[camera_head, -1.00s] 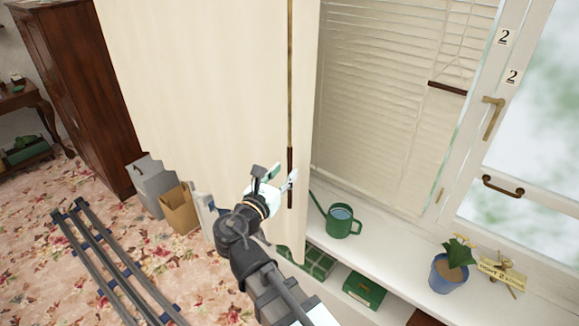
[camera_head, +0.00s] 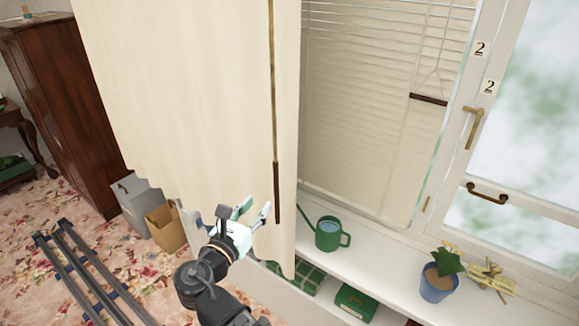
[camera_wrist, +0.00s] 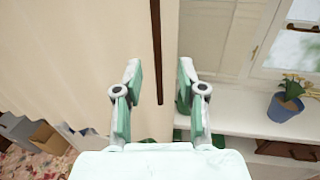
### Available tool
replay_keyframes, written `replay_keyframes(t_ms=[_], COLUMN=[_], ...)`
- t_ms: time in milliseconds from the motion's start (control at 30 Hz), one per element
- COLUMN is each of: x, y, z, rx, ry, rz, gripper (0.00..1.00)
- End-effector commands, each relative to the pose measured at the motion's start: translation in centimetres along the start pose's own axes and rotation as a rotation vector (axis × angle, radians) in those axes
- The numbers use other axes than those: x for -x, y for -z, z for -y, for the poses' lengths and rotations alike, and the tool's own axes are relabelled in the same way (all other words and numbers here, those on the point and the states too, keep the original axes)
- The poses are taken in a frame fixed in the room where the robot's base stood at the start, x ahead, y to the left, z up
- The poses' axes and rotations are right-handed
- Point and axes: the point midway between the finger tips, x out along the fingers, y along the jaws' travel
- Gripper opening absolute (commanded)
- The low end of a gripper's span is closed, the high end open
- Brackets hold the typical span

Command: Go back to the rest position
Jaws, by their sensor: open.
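My gripper (camera_head: 254,209) is open and empty in front of the cream curtain (camera_head: 185,110). In the head view it appears just left of the lower end of a hanging curtain rod with a dark handle (camera_head: 277,192). In the wrist view the two fingers (camera_wrist: 157,85) stand apart, and the dark rod (camera_wrist: 157,55) shows in the gap beyond them. I cannot tell how far the rod is from the fingers.
A white windowsill (camera_head: 385,265) holds a green watering can (camera_head: 329,234) and a potted plant (camera_head: 437,280). Below are a green box (camera_head: 355,302) and a plaid item. A grey bin (camera_head: 137,205), cardboard box (camera_head: 166,228) and floor rails (camera_head: 85,270) are at left.

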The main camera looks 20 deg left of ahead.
Motion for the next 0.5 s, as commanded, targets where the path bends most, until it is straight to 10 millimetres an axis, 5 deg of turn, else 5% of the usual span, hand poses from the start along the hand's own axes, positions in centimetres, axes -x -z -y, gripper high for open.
replay_keyframes(t_ms=[267, 367, 500], x=[0.0, 0.2, 0.5], y=[0.9, 2.9, 9.6], z=[-0.1, -0.3, -0.1], rx=[-0.220, -0.415, -0.686], ry=[-0.001, 0.009, 0.093], rz=[-0.043, -0.137, -0.327], gripper=[0.40, 0.40, 0.40])
